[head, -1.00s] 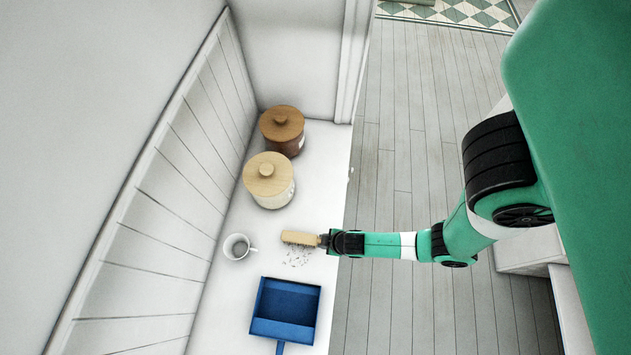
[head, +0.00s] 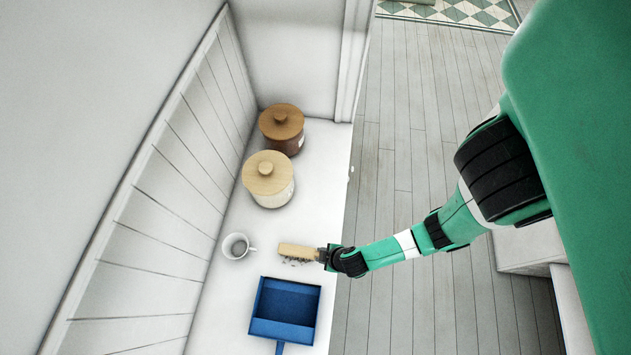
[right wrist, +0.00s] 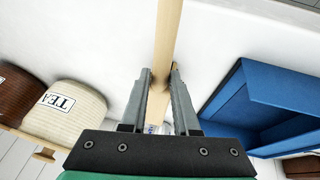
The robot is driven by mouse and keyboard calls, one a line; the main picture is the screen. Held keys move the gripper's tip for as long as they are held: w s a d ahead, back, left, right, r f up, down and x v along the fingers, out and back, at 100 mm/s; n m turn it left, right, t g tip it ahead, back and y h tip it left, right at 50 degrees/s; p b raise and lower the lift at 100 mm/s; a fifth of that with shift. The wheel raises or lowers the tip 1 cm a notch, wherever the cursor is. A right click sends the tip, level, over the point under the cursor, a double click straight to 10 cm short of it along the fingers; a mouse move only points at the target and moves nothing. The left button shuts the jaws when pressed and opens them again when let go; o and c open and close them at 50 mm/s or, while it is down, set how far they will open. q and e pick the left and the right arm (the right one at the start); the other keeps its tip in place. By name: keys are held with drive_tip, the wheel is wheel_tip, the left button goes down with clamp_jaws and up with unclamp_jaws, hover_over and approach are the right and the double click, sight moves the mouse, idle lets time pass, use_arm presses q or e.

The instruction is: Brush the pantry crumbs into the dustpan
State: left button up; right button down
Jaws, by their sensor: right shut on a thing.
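My right gripper (head: 327,257) is shut on the wooden brush (head: 297,251), which reaches left from it over the shelf. In the right wrist view the brush (right wrist: 166,40) runs as a pale wooden bar between my fingers (right wrist: 160,85). The crumbs (head: 294,262) show as small dark specks along the brush's near edge; the brush hides the others. The blue dustpan (head: 288,301) lies on the shelf just in front of the crumbs, its handle toward the bottom of the picture. It also shows at the right of the right wrist view (right wrist: 285,85). My left gripper is not in view.
A white mug (head: 236,246) stands left of the brush. A cream canister (head: 269,185) and a brown canister (head: 283,130) with wooden lids stand farther back. The panelled wall (head: 165,210) bounds the shelf (head: 325,185) on the left; its right edge drops to the floor.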

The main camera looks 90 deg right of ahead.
drive_tip(key=shift+w+a, duration=0.1)
drive_tip(key=shift+a, duration=0.75)
drive_tip(key=shift+a+r, duration=0.1)
drive_tip(key=shift+a, duration=0.25)
drive_tip(key=shift+w+a+p, duration=0.15)
drive_tip(key=shift+a+p, duration=0.4)
drive_tip(key=shift+a, duration=0.5)
drive_tip(key=shift+w+a+p, duration=0.1)
drive_tip(key=shift+a+p, duration=0.4)
drive_tip(key=shift+a, duration=0.95)
drive_tip(key=shift+r, duration=0.1)
drive_tip(key=shift+a+p, duration=0.45)
drive_tip(key=shift+p, duration=0.05)
drive_tip(key=shift+a+p, duration=0.3)
drive_tip(key=shift+a, duration=0.8)
